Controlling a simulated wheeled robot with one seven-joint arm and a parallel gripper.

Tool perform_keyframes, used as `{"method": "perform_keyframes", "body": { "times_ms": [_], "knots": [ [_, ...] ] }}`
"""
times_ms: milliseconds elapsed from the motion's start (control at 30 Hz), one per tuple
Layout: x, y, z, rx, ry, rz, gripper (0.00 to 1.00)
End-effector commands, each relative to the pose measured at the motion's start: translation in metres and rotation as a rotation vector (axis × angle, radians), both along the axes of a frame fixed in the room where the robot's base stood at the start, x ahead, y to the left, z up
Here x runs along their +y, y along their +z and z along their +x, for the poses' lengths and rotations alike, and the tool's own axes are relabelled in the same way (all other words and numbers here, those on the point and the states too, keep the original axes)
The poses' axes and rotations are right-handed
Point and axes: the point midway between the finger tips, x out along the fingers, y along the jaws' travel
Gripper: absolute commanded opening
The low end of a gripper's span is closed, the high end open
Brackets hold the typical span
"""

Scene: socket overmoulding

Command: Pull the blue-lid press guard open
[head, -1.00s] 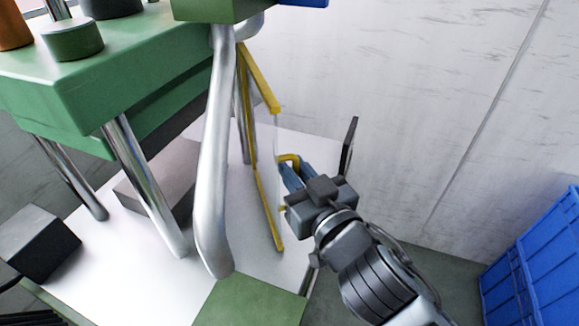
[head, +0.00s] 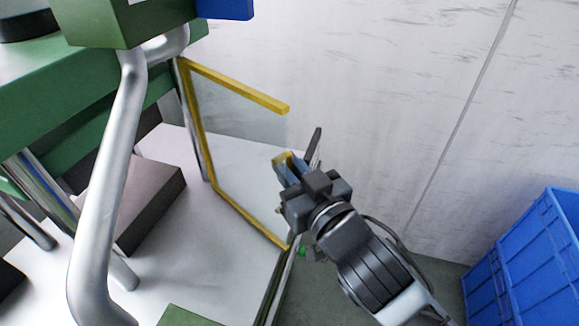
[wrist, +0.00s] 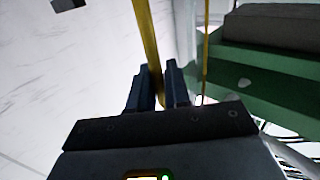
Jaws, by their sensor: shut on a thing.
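The press guard (head: 240,92) is a yellow frame with a clear panel, standing out at an angle from the press side in the head view. The press has a green body (head: 25,75) and a blue block (head: 225,9) at its top. My gripper (head: 285,166) is at the guard's outer side, its blue fingers shut on a yellow bar of the guard. In the wrist view, the yellow bar (wrist: 147,40) runs between the two fingers (wrist: 156,78). The gripper body hides part of the guard's outer edge.
A thick silver pipe (head: 108,180) rises in front of the press at left. A grey block (head: 150,200) sits on the white table (head: 235,165). A blue crate (head: 530,260) stands on the floor at right, before a pale wall (head: 400,90).

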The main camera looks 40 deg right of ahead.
Motion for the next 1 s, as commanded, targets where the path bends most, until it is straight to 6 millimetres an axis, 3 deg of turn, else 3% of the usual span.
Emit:
{"method": "perform_keyframes", "body": {
  "times_ms": [267, 300, 400, 767, 1000],
  "knots": [
    [-0.001, -0.001, 0.0, 0.002, -0.003, -0.001, 0.0],
    [-0.001, -0.001, 0.0, 0.002, -0.003, -0.001, 0.19],
    [-0.001, -0.001, 0.0, 0.002, -0.002, -0.001, 0.29],
    [0.0, -0.002, -0.004, 0.002, -0.002, -0.001, 0.29],
    [0.003, -0.005, -0.037, 0.004, -0.002, -0.001, 0.29]
  ]
}}
